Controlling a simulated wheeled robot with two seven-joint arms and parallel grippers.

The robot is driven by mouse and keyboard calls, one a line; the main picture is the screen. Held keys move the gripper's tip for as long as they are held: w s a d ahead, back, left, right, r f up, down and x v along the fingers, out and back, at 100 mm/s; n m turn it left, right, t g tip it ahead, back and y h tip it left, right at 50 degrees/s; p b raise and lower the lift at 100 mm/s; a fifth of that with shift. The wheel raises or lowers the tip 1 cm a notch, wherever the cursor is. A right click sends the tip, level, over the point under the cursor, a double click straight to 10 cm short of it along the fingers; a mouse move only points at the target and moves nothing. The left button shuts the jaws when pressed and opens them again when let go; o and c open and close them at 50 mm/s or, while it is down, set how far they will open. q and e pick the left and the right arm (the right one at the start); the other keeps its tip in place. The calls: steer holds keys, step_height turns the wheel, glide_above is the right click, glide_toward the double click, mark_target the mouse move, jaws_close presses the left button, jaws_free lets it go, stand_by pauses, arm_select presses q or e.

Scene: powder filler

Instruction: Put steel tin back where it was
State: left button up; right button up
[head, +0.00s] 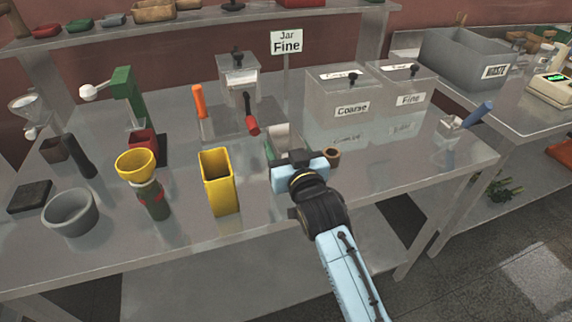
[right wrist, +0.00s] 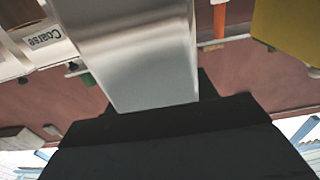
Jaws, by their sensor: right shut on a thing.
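In the head view the tin (head: 282,134) shows only in part behind the gripper. I cannot tell whether its base touches the table. My left gripper is not in view.
A "Jar Fine" sign (head: 287,43) stands behind. Clear bins labelled Coarse (head: 340,92) and Fine (head: 411,82) stand back right. The right front tabletop is largely clear.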

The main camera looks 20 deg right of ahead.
mark_target(279, 148)
steer(key=shift+f+b, duration=0.35)
steer(key=shift+f, duration=1.5)
steer(key=shift+f, duration=0.15)
steer(key=o, duration=1.1)
steer(key=shift+s, duration=0.25)
steer(key=s, duration=1.1)
steer(key=shift+s+d+p, duration=0.2)
steer(key=shift+s+p, duration=0.05)
steer(key=shift+p, duration=0.1)
